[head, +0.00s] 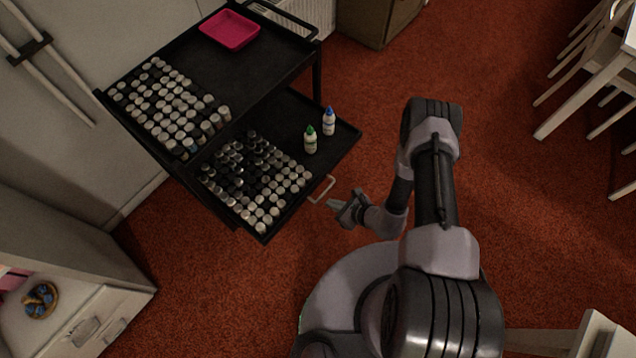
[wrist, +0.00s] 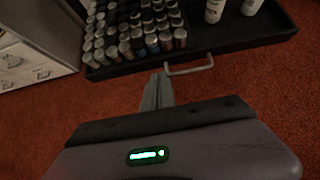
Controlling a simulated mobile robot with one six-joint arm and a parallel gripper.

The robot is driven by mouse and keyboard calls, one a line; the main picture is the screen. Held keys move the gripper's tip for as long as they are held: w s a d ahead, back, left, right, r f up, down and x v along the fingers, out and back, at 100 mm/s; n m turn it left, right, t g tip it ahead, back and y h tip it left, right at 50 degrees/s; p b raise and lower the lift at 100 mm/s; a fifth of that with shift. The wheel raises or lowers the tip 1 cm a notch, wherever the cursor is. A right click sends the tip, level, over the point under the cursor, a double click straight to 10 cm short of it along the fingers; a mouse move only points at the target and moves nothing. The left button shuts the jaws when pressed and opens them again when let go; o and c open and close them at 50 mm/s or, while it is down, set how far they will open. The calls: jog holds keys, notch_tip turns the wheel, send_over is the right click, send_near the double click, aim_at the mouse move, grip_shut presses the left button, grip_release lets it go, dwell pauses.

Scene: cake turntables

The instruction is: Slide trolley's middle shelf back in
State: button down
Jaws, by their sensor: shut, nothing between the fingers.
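The black trolley's middle shelf (head: 338,150) is pulled out toward me from under the top shelf (head: 268,72). It holds many small silver-capped jars (head: 268,190) and two bottles, one with a green cap (head: 310,140) and one with a blue cap (head: 328,122). A pale bar handle (head: 321,190) sticks out from its front edge; it also shows in the wrist view (wrist: 190,70). My gripper (head: 335,206) is shut and empty, just in front of the handle. In the wrist view its fingertips (wrist: 158,78) are close to the handle's left end; I cannot tell whether they touch.
The top shelf carries a pink tray (head: 230,30) and rows of jars (head: 168,105). A white cabinet with drawers (head: 95,318) stands at lower left. A white table and chairs (head: 590,85) are at upper right. Red carpet (head: 530,210) is clear on the right.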

aim_at(300, 191)
jog(key=b+x, duration=0.2)
jog(key=x, duration=0.2)
jog(key=r+b+x, duration=0.1)
jog(key=x, duration=0.3)
jog(key=a+b+x, duration=0.1)
jog(key=b+x, duration=0.1)
jog(key=x, duration=0.2)
jog(key=shift+w+a+b, duration=0.3)
jog(key=shift+w, duration=0.25)
jog(key=shift+w+a+r, duration=0.15)
jog(key=shift+w+a, duration=0.05)
jog(key=shift+a, duration=0.05)
